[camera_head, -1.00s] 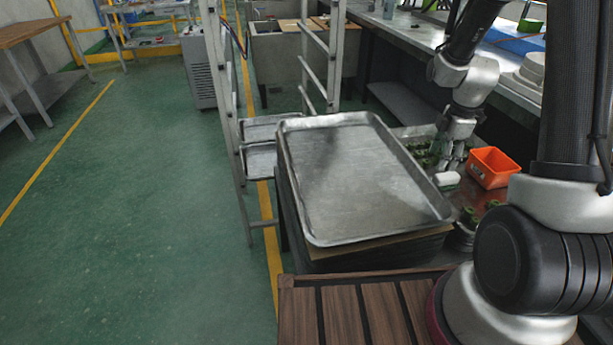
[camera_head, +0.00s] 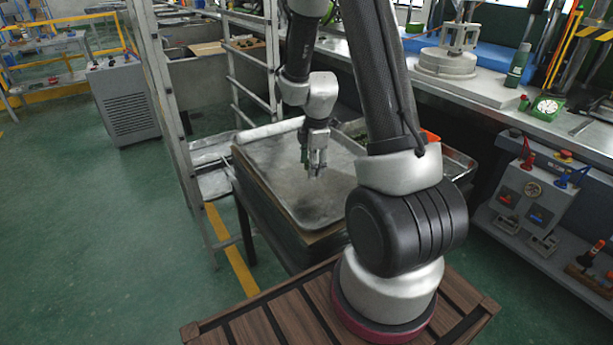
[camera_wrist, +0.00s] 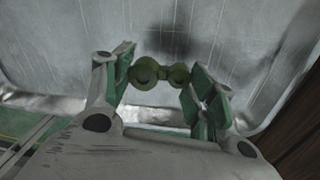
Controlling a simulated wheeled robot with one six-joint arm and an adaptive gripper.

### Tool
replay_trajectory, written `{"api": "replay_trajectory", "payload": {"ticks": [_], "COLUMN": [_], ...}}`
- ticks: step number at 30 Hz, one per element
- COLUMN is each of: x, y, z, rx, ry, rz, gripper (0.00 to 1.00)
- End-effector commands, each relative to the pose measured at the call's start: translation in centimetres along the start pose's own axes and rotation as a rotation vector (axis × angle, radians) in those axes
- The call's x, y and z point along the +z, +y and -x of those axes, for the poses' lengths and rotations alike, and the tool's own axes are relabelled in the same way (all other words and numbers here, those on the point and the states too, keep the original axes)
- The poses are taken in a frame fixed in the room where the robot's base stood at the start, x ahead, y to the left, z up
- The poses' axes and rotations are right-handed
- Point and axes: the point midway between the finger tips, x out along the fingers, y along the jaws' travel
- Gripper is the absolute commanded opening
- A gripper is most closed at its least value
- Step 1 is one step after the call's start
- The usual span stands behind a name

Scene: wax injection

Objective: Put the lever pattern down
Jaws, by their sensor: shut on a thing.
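The lever pattern (camera_wrist: 146,72) is a small green piece with round ring-like ends, seen in the wrist view between the fingertips. My gripper (camera_wrist: 160,78) is shut on it, with green pads on both sides. In the head view my gripper (camera_head: 314,170) points down over the bare metal tray (camera_head: 270,165). The lever pattern is too small to make out there. The tray surface (camera_wrist: 70,50) fills most of the wrist view behind the pattern. I cannot tell whether the pattern touches the tray.
The tray lies on a stack beside a metal ladder-like rack (camera_head: 170,130). An orange box (camera_head: 431,136) shows partly behind my arm. A workbench (camera_head: 540,125) with a green-framed dial (camera_head: 546,107) runs along the right. The tray's visible surface looks empty.

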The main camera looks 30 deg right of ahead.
Motion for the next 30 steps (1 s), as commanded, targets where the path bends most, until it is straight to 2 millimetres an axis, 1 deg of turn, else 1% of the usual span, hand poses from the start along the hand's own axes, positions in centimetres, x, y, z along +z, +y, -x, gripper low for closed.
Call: {"api": "replay_trajectory", "payload": {"ticks": [1, 8, 12, 14, 24, 25, 28, 30], "x": [0.0, 0.1, 0.2, 0.2, 0.2, 0.2, 0.2, 0.2], "y": [-0.2, -0.3, -0.6, -0.7, -0.7, -0.7, -0.6, -0.6], "z": [-0.9, -2.9, -5.2, -5.9, -6.2, -6.3, -6.2, -6.2], "rx": [-0.003, -0.001, -0.004, -0.002, 0.000, 0.000, 0.001, 0.001], "ry": [0.000, 0.000, 0.000, 0.000, 0.000, 0.000, 0.000, 0.000], "rz": [0.000, 0.000, 0.000, 0.000, 0.000, 0.000, 0.000, 0.000], "gripper": [0.34, 0.34, 0.34, 0.34, 0.34, 0.59, 0.77, 0.79]}}
